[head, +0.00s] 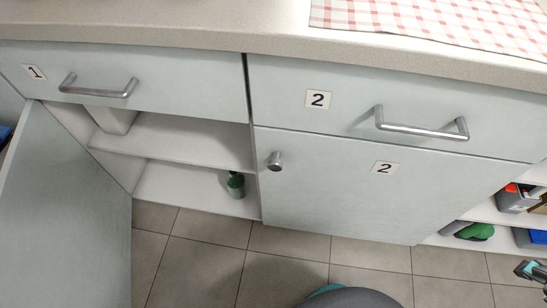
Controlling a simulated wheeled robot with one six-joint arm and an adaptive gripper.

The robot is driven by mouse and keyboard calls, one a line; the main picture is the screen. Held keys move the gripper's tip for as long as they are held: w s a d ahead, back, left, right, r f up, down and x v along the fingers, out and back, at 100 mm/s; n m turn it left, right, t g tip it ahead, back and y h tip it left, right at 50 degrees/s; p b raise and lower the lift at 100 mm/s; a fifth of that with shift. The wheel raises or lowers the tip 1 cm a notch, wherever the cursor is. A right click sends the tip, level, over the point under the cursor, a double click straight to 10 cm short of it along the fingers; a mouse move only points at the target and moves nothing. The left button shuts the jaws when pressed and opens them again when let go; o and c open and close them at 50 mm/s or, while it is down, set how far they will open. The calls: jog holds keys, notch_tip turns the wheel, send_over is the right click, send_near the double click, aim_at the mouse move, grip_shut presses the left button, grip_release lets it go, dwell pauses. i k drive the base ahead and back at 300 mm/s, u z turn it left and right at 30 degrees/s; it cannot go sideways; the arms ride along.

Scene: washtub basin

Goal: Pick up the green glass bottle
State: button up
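The green glass bottle (236,185) is small and dark green. It stands on the bottom shelf of the open cabinet, near the shelf's right end and front edge. My gripper (528,269) shows only in part at the lower right edge of the head view, dark with a teal part. It is far to the right of the bottle and apart from it. Whether its fingers are open or shut is not clear, as the frame edge cuts it off.
The cabinet door (65,215) stands open on the left. A middle shelf (180,140) lies above the bottle. Drawer handles (420,128) and a door knob (275,161) stick out. The tiled floor (210,260) in front is clear. Open shelves at right hold a green item (475,231).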

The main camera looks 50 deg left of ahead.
aim_at(235, 182)
jog(key=i, duration=0.35)
jog(key=u, duration=3.9)
jog(key=i, duration=0.5)
jog(key=z, duration=0.05)
